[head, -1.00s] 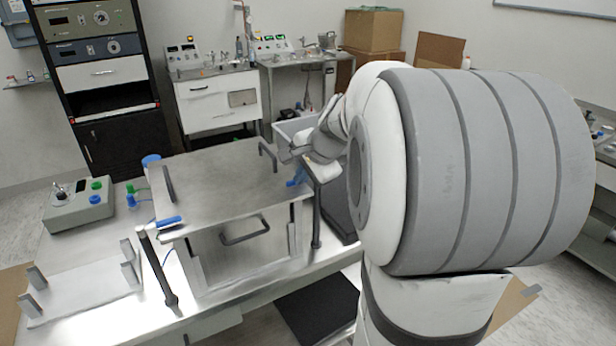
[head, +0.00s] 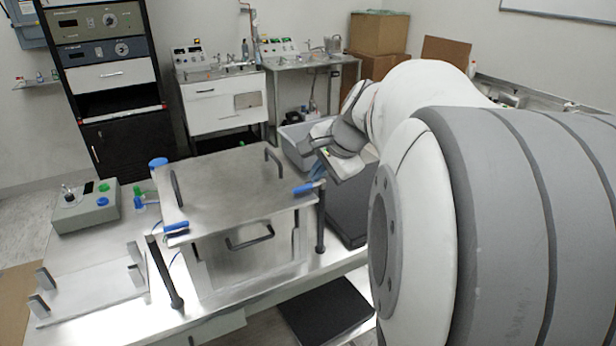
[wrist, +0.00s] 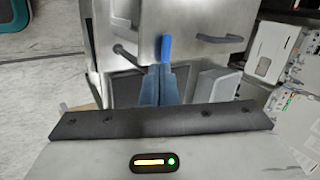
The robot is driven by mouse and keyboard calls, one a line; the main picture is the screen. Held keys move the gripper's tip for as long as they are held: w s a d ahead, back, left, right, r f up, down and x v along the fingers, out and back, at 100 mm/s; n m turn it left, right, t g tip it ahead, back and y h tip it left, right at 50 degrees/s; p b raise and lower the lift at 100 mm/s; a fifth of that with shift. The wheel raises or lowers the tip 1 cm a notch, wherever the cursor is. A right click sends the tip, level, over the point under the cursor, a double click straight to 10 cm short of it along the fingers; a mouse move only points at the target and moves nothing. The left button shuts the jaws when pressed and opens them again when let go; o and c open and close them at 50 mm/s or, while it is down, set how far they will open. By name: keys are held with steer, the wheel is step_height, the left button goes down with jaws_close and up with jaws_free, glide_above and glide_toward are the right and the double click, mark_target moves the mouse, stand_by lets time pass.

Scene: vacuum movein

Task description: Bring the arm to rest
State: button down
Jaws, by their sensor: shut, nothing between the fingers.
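My gripper shows in the wrist view (wrist: 158,88) with its blue-grey fingers together and nothing between them. In the head view, the fingers (head: 319,170) show just beyond the right side of the steel vacuum chamber (head: 225,180), partly hidden behind my arm. The chamber stands on the bench with its lid lying flat on top. A blue-tipped clamp handle (head: 304,188) is at the chamber's right corner, and another (head: 176,227) is at its left front. In the wrist view, a blue handle tip (wrist: 165,48) appears just beyond the fingertips; contact cannot be told.
A control box (head: 86,206) with buttons and a low steel stand (head: 90,285) sit on the bench to the left. A grey bin (head: 297,145) stands behind the chamber. A black rack (head: 110,100) and cardboard boxes (head: 378,35) are at the back.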

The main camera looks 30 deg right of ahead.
steer(key=a+v, duration=0.1)
steer(key=v, duration=0.6)
steer(key=s+a+f+n+g+h, duration=0.1)
steer(key=s+a+f+n+g, duration=0.2)
steer(key=s+a+f+n, duration=1)
step_height(320, 180, down, 3)
steer(key=shift+a+f+n+g+h, duration=0.1)
steer(key=shift+a+n+g+h, duration=0.2)
steer(key=shift+n, duration=0.8)
steer(key=c, duration=2.1)
jaws_free()
steer(key=shift+d, duration=0.1)
steer(key=shift+c, duration=0.2)
